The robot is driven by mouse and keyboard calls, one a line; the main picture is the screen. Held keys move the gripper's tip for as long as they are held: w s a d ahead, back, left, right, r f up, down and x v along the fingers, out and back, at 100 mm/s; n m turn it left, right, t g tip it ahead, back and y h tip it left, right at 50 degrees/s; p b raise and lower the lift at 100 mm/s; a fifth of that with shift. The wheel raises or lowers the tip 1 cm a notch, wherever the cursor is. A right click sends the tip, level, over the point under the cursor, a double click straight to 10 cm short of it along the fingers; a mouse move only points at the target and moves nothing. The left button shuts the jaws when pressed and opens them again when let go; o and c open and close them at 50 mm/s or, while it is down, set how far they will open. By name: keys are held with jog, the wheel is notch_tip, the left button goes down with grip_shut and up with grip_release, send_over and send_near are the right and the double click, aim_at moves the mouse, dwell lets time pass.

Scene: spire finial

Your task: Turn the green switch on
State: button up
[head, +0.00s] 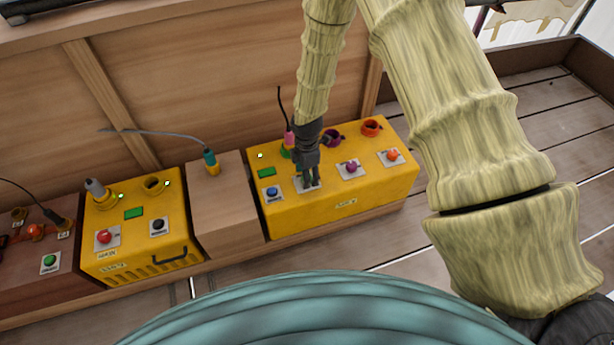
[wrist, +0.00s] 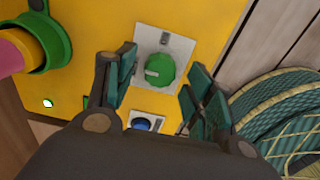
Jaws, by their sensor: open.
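The green switch (wrist: 159,69) is a round knob with a pale pointer mark on a light grey plate (wrist: 184,46). In the wrist view it lies between the two fingers of my open gripper (wrist: 157,87), and I see no finger closed on it. In the head view my gripper (head: 308,182) reaches down over the front of the right yellow box (head: 345,205). It hides most of the green switch there. The grey plate shows around the fingertips.
A blue knob (head: 271,193) sits left of the gripper, a purple knob (head: 351,167) and an orange knob (head: 392,155) to the right. A pink plug (head: 290,138) with a cable stands close behind. Another yellow box (head: 133,262) stands left, beyond a wooden block (head: 225,205).

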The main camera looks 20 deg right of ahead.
jog(key=shift+f, duration=0.4)
jog(key=c, duration=1)
jog(key=shift+c, duration=0.2)
